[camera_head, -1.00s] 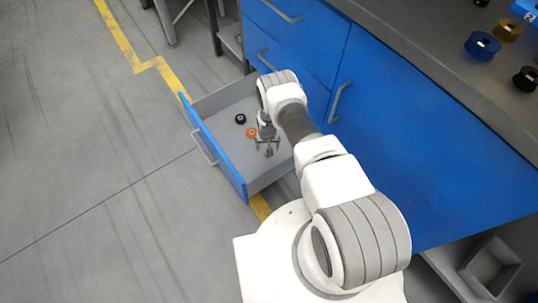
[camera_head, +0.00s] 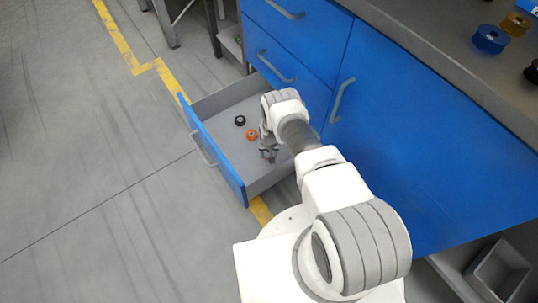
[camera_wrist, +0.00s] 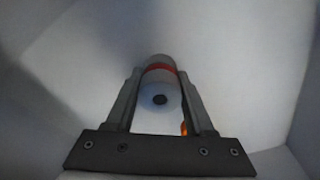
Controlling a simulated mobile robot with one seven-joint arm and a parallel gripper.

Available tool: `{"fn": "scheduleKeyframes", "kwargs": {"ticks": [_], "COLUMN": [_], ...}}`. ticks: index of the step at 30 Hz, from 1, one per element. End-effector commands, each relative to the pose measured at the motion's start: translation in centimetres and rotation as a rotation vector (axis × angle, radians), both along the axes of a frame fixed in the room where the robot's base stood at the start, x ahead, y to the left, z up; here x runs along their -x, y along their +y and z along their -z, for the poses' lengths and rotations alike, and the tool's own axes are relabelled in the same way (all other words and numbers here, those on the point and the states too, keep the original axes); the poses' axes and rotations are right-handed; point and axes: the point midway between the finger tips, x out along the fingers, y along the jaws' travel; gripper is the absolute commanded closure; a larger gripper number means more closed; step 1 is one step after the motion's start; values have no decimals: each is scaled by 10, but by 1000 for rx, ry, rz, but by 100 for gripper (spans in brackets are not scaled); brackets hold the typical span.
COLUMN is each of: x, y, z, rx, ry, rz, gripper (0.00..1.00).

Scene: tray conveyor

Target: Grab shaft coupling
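The shaft coupling (camera_wrist: 160,88) shows in the wrist view as a pale grey cylinder with a red band and a dark round hole in its end face. It lies between the two fingers of my gripper (camera_wrist: 161,74), one on each side and very close to it. I cannot tell whether the fingers touch it. In the head view my gripper (camera_head: 268,156) is low inside the open drawer (camera_head: 222,99), at its right part. There the coupling is too small and too covered to make out.
An orange ring-shaped part (camera_head: 251,135) and a black one (camera_head: 240,120) lie in the drawer, left of my gripper. The blue drawer front (camera_head: 215,150) and the cabinet (camera_head: 420,150) bound the space. Blue (camera_head: 489,39) and gold (camera_head: 515,24) parts stand on the worktop.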

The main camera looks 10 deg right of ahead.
Motion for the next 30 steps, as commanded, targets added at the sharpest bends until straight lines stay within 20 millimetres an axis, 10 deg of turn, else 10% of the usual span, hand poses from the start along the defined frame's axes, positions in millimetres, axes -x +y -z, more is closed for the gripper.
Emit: {"fn": "scheduleKeyframes", "kwargs": {"ticks": [7, 17, 30], "x": [0, -1, -1], "y": [0, 0, 0], "z": [0, -4, -82], "rx": [0, 0, -1], "ry": [0, -1, -1], "rz": [0, 0, 0], "gripper": [100, 100, 100]}}
